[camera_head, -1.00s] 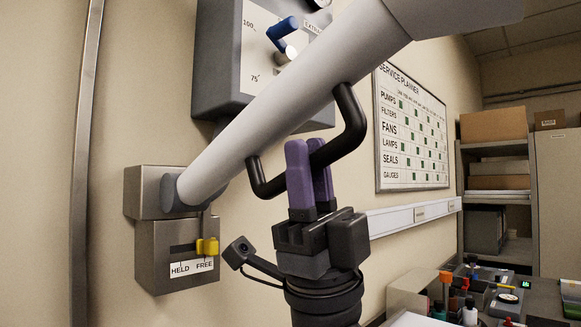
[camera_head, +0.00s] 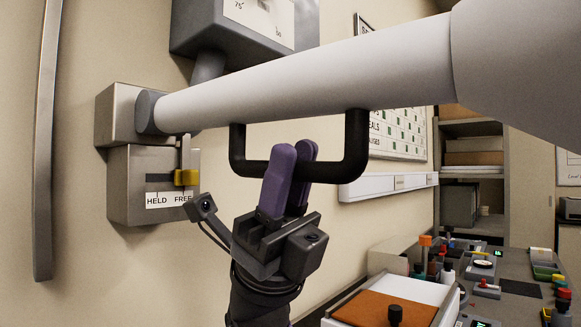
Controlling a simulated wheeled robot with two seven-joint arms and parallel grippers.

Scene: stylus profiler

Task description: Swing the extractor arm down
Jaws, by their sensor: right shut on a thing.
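The extractor arm (camera_head: 320,82) is a thick pale grey tube running from its wall pivot (camera_head: 150,112) at left to a wide end at the upper right. It lies close to level, rising slightly to the right. A black U-shaped handle (camera_head: 355,150) hangs under it. My right gripper (camera_head: 290,160) has purple fingers and is shut on the bottom bar of the handle. Below the pivot, a metal lock box (camera_head: 128,180) has a yellow slider (camera_head: 186,177) at the FREE end of its HELD/FREE label. My left gripper is not in view.
A grey wall box with a dial (camera_head: 250,25) is above the tube. A vertical metal conduit (camera_head: 45,150) runs at left. A bench (camera_head: 510,308) at lower right holds small bottles, controls and an orange-topped tray (camera_head: 385,308). Shelves (camera_head: 475,185) stand behind.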

